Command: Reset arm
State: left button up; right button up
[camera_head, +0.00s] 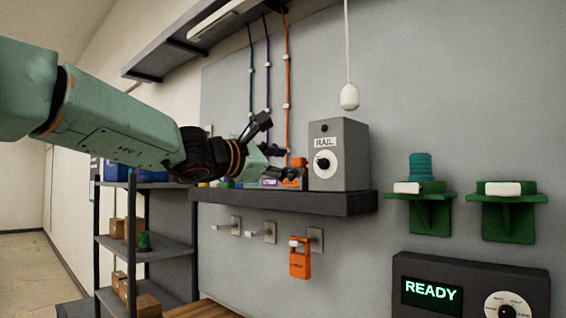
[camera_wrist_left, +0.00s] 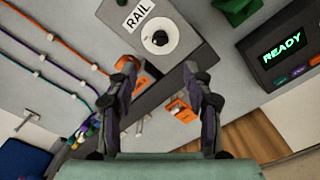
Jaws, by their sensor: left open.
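My left arm comes in from the left in the head view. Its gripper (camera_head: 268,148) is open and empty, in front of the dark wall shelf and left of the grey RAIL box (camera_head: 345,165). In the left wrist view the two fingers of the gripper (camera_wrist_left: 157,85) stand wide apart with nothing between them. The RAIL box (camera_wrist_left: 160,35) with its white dial shows beyond the fingertips. An orange handset (camera_head: 299,172) stands on the shelf beside the RAIL box, partly hidden by the gripper. My right gripper is not in view.
An orange handset (camera_head: 300,260) hangs from a hook below the shelf (camera_head: 290,203). Two green brackets (camera_head: 430,213) and a READY panel (camera_head: 470,285) are at the right. A white pull cord (camera_head: 349,97) hangs above the RAIL box. A rack (camera_head: 165,245) with boxes stands at the left.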

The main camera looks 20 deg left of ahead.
pick_arm(q)
jog(key=shift+s+a, duration=0.1)
jog(key=shift+s, duration=0.15)
jog(key=shift+w, duration=0.1)
jog(key=s+a+f+m+g+y+b, duration=0.1)
jog(key=s+f+m+g+y+b, duration=0.3)
jog(key=f, duration=1.4)
jog(key=s+a+f+m+g+y+b, duration=0.15)
jog(key=f+m, duration=0.35)
jog(key=f, duration=1.2)
jog(key=s+a+f+m+g+y+b, duration=0.25)
jog(key=s+f+m, duration=0.2)
jog(key=f, duration=1.35)
jog(key=s+d+f+m+g+b, duration=0.25)
jog(key=s+f, duration=0.45)
jog(key=f, duration=0.4)
jog(key=s+d+f+m+g+b, duration=0.1)
jog(key=s+d+f+m+b, duration=0.2)
jog(key=s+f, duration=0.55)
jog(key=s+d+f+m+g+h+b, duration=0.1)
jog(key=s+f+m+g+b, duration=0.1)
jog(key=s+f, duration=0.7)
jog(key=s+d+f+m+g+b, duration=0.1)
jog(key=s+f+g+b, duration=0.2)
jog(key=s+f, duration=0.6)
jog(key=s, duration=0.3)
jog(key=shift+d+m+h, duration=0.3)
jog(key=shift+m+h, duration=0.1)
